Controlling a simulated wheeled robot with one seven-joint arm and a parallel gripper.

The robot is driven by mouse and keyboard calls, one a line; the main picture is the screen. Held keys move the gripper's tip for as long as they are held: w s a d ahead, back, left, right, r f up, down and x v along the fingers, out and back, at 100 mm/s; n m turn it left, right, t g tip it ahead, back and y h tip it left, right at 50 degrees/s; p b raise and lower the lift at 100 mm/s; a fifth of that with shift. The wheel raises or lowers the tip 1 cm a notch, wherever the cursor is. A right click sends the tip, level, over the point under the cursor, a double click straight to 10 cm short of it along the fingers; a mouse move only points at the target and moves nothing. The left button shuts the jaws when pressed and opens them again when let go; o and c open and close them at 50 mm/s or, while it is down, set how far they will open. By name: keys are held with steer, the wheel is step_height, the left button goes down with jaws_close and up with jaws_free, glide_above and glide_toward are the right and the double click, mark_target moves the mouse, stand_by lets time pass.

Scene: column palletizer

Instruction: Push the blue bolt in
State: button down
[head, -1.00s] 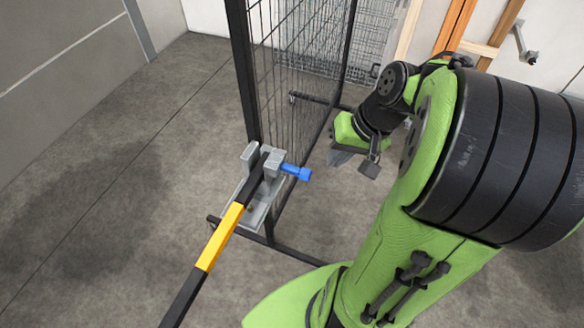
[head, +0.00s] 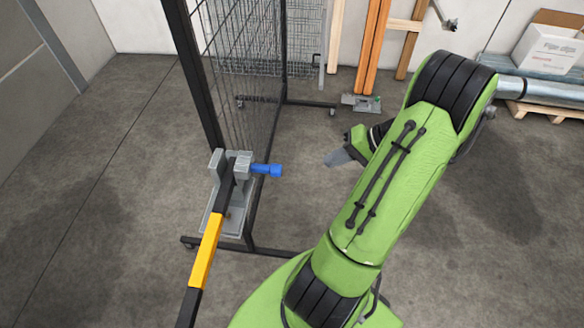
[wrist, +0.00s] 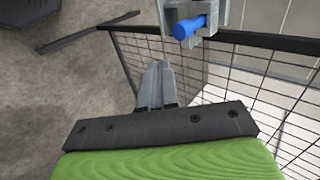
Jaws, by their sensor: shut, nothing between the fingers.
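The blue bolt (head: 266,170) sticks out to the right from the grey bracket (head: 241,167) on the mesh frame in the head view. In the wrist view the blue bolt (wrist: 187,27) shows at the top, its round end turned toward the camera, in the grey bracket (wrist: 207,12). My gripper (head: 330,161) is shut and empty, to the right of the bolt with a clear gap between them. Its shut fingers (wrist: 157,72) point toward the bracket in the wrist view, apart from the bolt. A black and yellow bar (head: 206,250) lies in the bracket.
The black mesh panel (head: 253,70) stands behind the bracket, with a foot bar (head: 285,254) along the floor. Orange and wooden posts (head: 372,45) lean at the back wall. A white box (head: 548,48) is at the far right. The floor between gripper and bolt is clear.

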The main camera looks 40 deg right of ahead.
mark_target(274, 166)
steer(key=w+a+r+x, duration=0.1)
steer(key=r+x, duration=0.1)
steer(key=x, duration=0.9)
steer(key=shift+w+a, duration=0.15)
steer(key=shift+w, duration=0.25)
steer(key=shift+f, duration=0.15)
steer(key=w+a, duration=0.1)
steer(key=w, duration=0.1)
steer(key=w+a+b, duration=0.1)
steer(key=w+a, duration=0.1)
